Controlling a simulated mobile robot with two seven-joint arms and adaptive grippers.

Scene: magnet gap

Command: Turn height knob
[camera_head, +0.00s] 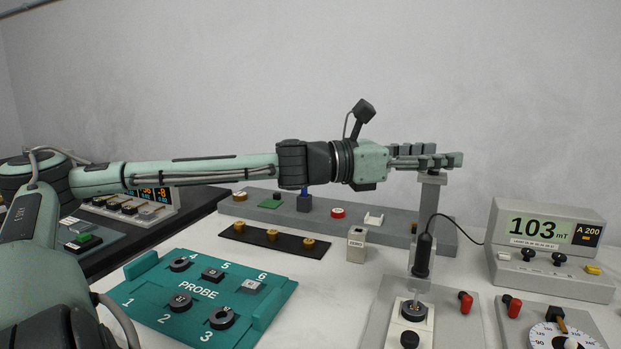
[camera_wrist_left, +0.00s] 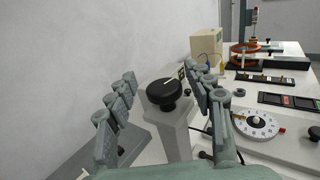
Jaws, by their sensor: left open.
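A round black knob (camera_wrist_left: 163,90) with a white line across its top sits on top of a grey column (camera_wrist_left: 181,135) in the left wrist view. I take it for the height knob; its label is not readable. A smaller black knob sits just in front of it. My left gripper (camera_head: 441,155) is level at the column's top (camera_head: 432,190) in the head view, where its fingers hide the knob. In the left wrist view the fingers of my left gripper (camera_wrist_left: 164,82) are spread wide, with the knob between them; I see no contact. My right gripper is in neither view.
A black probe (camera_head: 423,256) stands below the fingers, its cable running to a meter (camera_head: 545,235) reading 103 mT. A teal probe tray (camera_head: 150,322) lies at front left. A dial (camera_head: 562,338) is at front right. The white wall (camera_wrist_left: 80,60) is close behind the column.

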